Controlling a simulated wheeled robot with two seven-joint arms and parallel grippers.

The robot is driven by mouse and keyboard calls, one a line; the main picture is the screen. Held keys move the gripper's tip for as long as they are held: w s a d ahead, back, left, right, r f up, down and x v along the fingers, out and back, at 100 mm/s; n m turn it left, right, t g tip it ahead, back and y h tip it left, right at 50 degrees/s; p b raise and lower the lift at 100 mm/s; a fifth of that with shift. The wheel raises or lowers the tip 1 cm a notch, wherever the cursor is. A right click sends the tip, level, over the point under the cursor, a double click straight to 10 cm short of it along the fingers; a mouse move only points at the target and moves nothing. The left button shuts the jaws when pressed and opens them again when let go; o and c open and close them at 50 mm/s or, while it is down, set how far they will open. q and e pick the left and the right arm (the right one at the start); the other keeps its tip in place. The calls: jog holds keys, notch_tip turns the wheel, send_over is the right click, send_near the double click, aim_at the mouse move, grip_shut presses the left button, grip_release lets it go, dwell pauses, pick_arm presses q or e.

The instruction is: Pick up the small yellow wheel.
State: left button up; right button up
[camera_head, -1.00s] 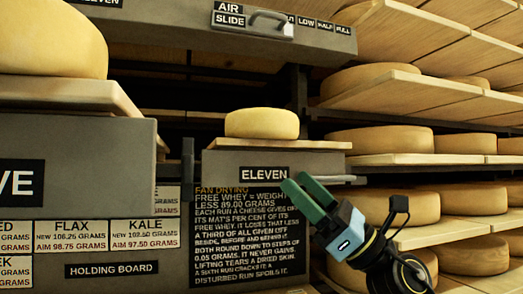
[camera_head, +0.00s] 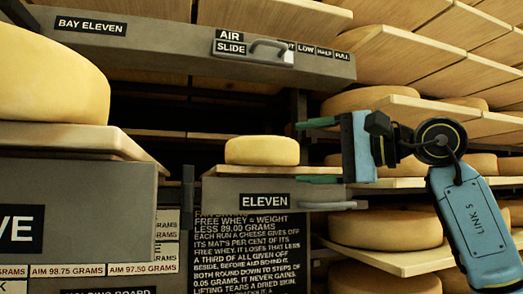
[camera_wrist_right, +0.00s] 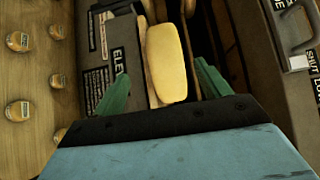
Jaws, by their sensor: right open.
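The small yellow wheel (camera_head: 262,150) lies flat on a pale wooden board (camera_head: 222,171) on the grey unit labelled ELEVEN (camera_head: 222,193). My right gripper (camera_head: 318,151) is open and empty, just right of the wheel, with its green fingers pointing left, one above the wheel's height and one below. In the right wrist view the small yellow wheel (camera_wrist_right: 166,62) shows ahead, between the two open green fingers (camera_wrist_right: 160,85), apart from them. My left gripper is not in view.
A larger yellow wheel (camera_head: 48,78) rests on a board over a grey unit at the left. A grey housing with an AIR SLIDE handle (camera_head: 270,48) hangs above. Shelves of tan wheels (camera_head: 375,228) stand at the right. A handle (camera_head: 328,206) sticks out below the gripper.

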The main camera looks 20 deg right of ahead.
aim_at(281, 146)
jog(key=shift+x, duration=0.8)
jog(key=x, duration=0.1)
jog(key=p+x, duration=0.1)
jog(key=x, duration=0.1)
jog(key=p+x, duration=0.1)
jog(key=x, duration=0.1)
jog(key=shift+a+r, duration=0.35)
jog(key=shift+d, duration=0.15)
jog(key=shift+c, duration=0.5)
jog(key=c, duration=1.4)
jog(key=shift+s+r, duration=0.1)
grip_shut()
jog(key=shift+r, duration=0.2)
